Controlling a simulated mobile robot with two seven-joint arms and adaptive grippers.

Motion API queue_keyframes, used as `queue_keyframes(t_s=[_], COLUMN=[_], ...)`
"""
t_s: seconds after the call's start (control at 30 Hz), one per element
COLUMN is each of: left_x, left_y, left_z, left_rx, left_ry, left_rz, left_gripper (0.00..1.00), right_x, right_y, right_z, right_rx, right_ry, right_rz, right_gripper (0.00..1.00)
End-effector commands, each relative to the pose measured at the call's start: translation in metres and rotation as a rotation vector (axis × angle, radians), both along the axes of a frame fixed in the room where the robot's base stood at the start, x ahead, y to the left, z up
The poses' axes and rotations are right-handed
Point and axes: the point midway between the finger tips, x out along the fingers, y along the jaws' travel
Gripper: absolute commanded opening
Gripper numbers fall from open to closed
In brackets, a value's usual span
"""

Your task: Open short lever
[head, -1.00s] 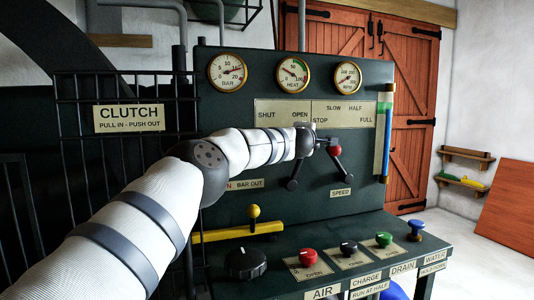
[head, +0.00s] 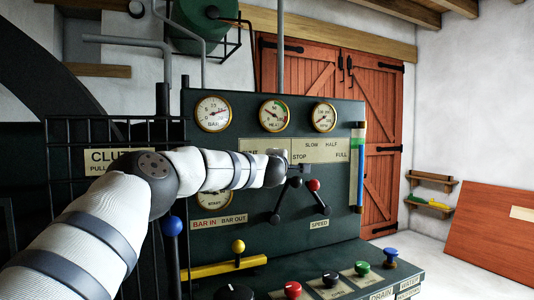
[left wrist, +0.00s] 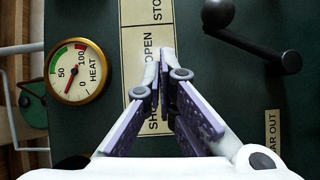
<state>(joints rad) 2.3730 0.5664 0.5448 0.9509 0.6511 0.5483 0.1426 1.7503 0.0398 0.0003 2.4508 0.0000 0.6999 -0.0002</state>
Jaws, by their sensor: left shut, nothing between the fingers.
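A black lever with rounded ends (head: 285,202) sits on the dark control panel (head: 345,225), slanting down to the left below the SHUT–OPEN label. It also shows in the left wrist view (left wrist: 255,43), at the upper right. A second lever (head: 318,198), with a red ball at its top, slants down to the right above the SPEED label. My left gripper (left wrist: 162,62) is shut and empty in front of the SHUT–OPEN label (left wrist: 143,45), apart from the black lever in the wrist view. My right gripper is out of view.
Round gauges (head: 274,115) line the panel top. A blue-knobbed lever (head: 172,228) stands close by my left arm. A yellow bar with a knob (head: 225,267) and several coloured knobs (head: 361,268) sit lower down. Open floor lies right of the machine.

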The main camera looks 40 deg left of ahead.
Motion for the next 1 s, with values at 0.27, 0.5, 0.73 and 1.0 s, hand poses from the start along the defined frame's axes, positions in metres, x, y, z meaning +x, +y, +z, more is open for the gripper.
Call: queue_keyframes(t_s=[0.27, 0.5, 0.73, 1.0], left_x=[-0.041, -0.050, -0.050, -0.042], left_y=[-0.029, -0.035, -0.035, -0.060], left_z=[0.018, 0.020, 0.021, -0.020], left_rx=[-0.001, 0.000, 0.000, 0.065], left_ry=[0.001, 0.002, 0.002, 0.092], left_rz=[-0.001, 0.000, 0.000, -0.052], left_gripper=[0.00, 0.00, 0.00, 0.00], right_x=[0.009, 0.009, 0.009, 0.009], right_y=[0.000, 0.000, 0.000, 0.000], right_z=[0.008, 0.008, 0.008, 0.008], right_rx=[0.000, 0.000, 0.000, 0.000], right_ry=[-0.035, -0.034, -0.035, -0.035], right_rz=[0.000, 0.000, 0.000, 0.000], right_gripper=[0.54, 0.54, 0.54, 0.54])
